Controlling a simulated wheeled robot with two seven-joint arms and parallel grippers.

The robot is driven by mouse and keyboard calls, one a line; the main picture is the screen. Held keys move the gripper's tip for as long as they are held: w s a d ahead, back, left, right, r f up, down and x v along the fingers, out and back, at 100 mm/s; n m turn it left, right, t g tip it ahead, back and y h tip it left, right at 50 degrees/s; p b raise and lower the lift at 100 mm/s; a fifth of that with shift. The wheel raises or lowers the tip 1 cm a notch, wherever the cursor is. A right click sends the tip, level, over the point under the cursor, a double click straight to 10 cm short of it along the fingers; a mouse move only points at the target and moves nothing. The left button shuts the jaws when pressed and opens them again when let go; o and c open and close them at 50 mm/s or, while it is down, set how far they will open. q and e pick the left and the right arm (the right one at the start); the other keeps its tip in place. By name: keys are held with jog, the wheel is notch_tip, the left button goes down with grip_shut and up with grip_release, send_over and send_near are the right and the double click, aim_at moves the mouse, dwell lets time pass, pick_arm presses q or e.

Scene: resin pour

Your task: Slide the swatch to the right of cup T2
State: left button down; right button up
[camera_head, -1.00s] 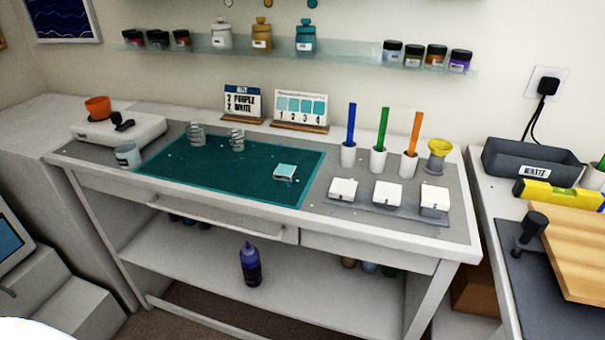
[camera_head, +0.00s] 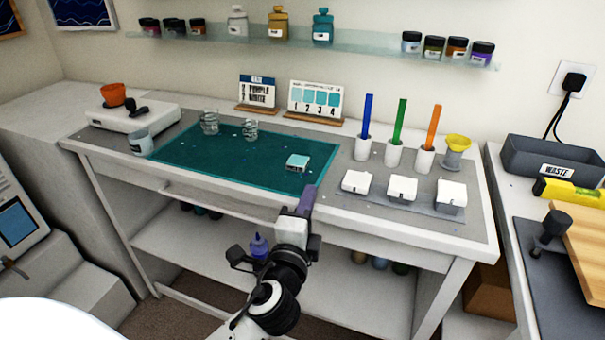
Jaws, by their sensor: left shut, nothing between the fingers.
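A small pale teal swatch (camera_head: 298,162) lies on the right part of the dark teal mat (camera_head: 225,172). Two clear ringed cups stand near the mat's back edge, one at the left (camera_head: 209,123) and one to its right (camera_head: 249,130). I cannot read their labels, so I cannot tell which is T2. My left gripper (camera_head: 307,196) comes up from below, at the table's front edge in the picture, just below the swatch. Its fingers are shut and empty, apart from the swatch. My right gripper is out of view.
A grey-blue cup (camera_head: 141,143) stands left of the mat, near a white scale (camera_head: 133,116) with an orange cup. White-lidded boxes (camera_head: 402,190) and holders with coloured sticks (camera_head: 394,155) stand at the right. The mat between cups and swatch looks mostly clear.

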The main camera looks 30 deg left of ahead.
aim_at(296, 177)
pick_arm(q)
jog(key=x, duration=0.4)
jog(key=shift+r, duration=0.1)
jog(key=a, duration=0.1)
jog(key=w+a, duration=0.1)
jog(key=a, duration=0.1)
jog(key=shift+w+p, duration=0.35)
jog(key=shift+p, duration=0.05)
jog(key=shift+w+a, duration=0.2)
jog(key=shift+a, duration=0.2)
jog(key=shift+w+a, duration=0.3)
jog(key=shift+a, duration=0.4)
jog(key=shift+w+a, duration=0.3)
jog(key=shift+a, duration=0.4)
